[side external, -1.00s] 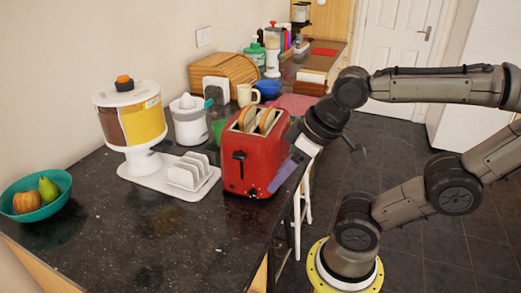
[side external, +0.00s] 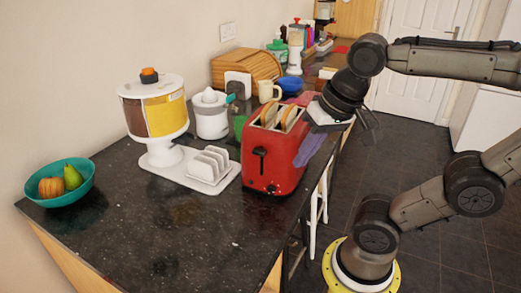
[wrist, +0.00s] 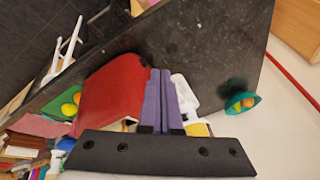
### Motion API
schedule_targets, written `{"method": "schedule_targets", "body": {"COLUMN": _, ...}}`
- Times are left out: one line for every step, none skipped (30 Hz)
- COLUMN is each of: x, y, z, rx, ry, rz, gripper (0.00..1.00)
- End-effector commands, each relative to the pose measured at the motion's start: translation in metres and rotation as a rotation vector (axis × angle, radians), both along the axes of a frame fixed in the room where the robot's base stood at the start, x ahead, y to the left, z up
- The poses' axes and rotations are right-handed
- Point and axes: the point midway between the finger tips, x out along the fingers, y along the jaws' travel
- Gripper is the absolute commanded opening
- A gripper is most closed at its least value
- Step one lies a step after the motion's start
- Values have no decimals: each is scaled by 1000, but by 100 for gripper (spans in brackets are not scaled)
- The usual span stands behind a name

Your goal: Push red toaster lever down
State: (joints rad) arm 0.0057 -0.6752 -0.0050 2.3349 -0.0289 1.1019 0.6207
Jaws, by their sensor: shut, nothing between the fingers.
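The red toaster (side external: 284,172) stands on the dark granite worktop with two bread slices (side external: 279,116) in its top slots. Its black lever (side external: 260,152) is near the top of the slot on its front face. My gripper (side external: 301,163) is shut and empty, with purple fingers pointing down beside the toaster's right side; I cannot tell whether they touch it. In the wrist view, the toaster (wrist: 113,88) lies just left of my gripper (wrist: 161,70), whose fingers are together. The lever is not clear there.
A teal fruit bowl (side external: 65,195) is at the far left. A mug (side external: 268,92) and a bread bin (side external: 245,70) are behind. The front worktop is clear.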

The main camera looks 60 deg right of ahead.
Motion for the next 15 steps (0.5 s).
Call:
{"method": "schedule_targets", "body": {"x": 7, "y": -2, "z": 9, "rx": 26, "ry": 20, "rz": -86, "gripper": 0}}
{"method": "schedule_targets", "body": {"x": 10, "y": -3, "z": 14, "rx": 41, "ry": 34, "rz": -141, "gripper": 0}}
{"method": "schedule_targets", "body": {"x": 15, "y": -5, "z": 20, "rx": 61, "ry": 52, "rz": -214, "gripper": 0}}
{"method": "schedule_targets", "body": {"x": 19, "y": -7, "z": 25, "rx": 75, "ry": 65, "rz": -271, "gripper": 0}}
{"method": "schedule_targets", "body": {"x": 23, "y": -8, "z": 30, "rx": 88, "ry": 79, "rz": -327, "gripper": 0}}
{"method": "schedule_targets", "body": {"x": 30, "y": -11, "z": 36, "rx": 102, "ry": 98, "rz": -404, "gripper": 0}}
{"method": "schedule_targets", "body": {"x": 35, "y": -13, "z": 40, "rx": 112, "ry": 112, "rz": -463, "gripper": 0}}
{"method": "schedule_targets", "body": {"x": 41, "y": -15, "z": 44, "rx": 120, "ry": 127, "rz": -521, "gripper": 0}}
{"method": "schedule_targets", "body": {"x": 50, "y": -17, "z": 50, "rx": 130, "ry": 145, "rz": -596, "gripper": 0}}
{"method": "schedule_targets", "body": {"x": 56, "y": -19, "z": 53, "rx": 135, "ry": 157, "rz": -646, "gripper": 0}}
{"method": "schedule_targets", "body": {"x": 62, "y": -21, "z": 55, "rx": 139, "ry": 171, "rz": -694, "gripper": 0}}
{"method": "schedule_targets", "body": {"x": 70, "y": -24, "z": 58, "rx": 141, "ry": 187, "rz": -750, "gripper": 0}}
{"method": "schedule_targets", "body": {"x": 77, "y": -26, "z": 60, "rx": 142, "ry": 197, "rz": -786, "gripper": 0}}
{"method": "schedule_targets", "body": {"x": 83, "y": -28, "z": 61, "rx": 141, "ry": 208, "rz": -817, "gripper": 0}}
{"method": "schedule_targets", "body": {"x": 90, "y": -31, "z": 62, "rx": 139, "ry": 220, "rz": -851, "gripper": 0}}
